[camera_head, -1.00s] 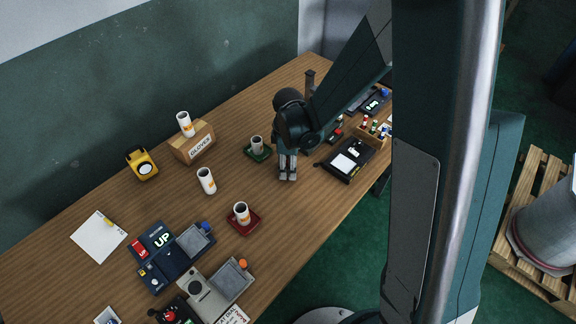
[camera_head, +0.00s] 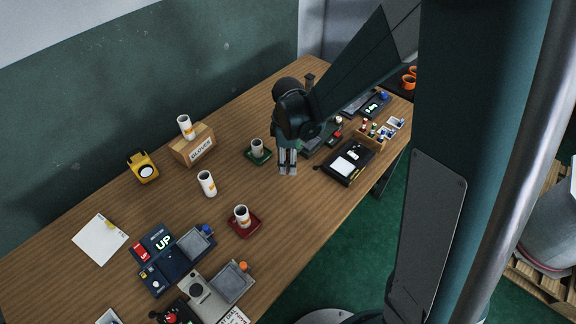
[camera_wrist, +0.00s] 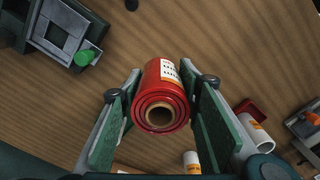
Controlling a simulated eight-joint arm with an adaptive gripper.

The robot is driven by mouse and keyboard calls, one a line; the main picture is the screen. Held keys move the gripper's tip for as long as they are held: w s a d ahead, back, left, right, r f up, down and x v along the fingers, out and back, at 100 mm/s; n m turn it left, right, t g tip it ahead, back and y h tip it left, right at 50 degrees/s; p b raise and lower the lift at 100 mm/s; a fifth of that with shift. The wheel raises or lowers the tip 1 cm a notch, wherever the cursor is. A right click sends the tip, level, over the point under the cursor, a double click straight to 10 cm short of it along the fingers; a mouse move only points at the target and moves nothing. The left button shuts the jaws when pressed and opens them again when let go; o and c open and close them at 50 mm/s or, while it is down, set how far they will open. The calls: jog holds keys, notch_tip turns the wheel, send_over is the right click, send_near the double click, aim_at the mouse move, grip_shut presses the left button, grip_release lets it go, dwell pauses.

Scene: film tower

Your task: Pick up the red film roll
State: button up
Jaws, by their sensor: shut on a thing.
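The red film roll (camera_wrist: 162,96) is a red cylinder with a white printed label and a tan core, seen end-on in the wrist view. It lies between the two fingers of my gripper (camera_wrist: 163,88), which is shut on it. In the head view my gripper (camera_head: 287,170) is over the right middle of the table, fingers pointing down. The roll cannot be made out there.
Bare wood lies in front.

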jog(key=shift+r+p, duration=0.45)
jog(key=shift+r, duration=2.1)
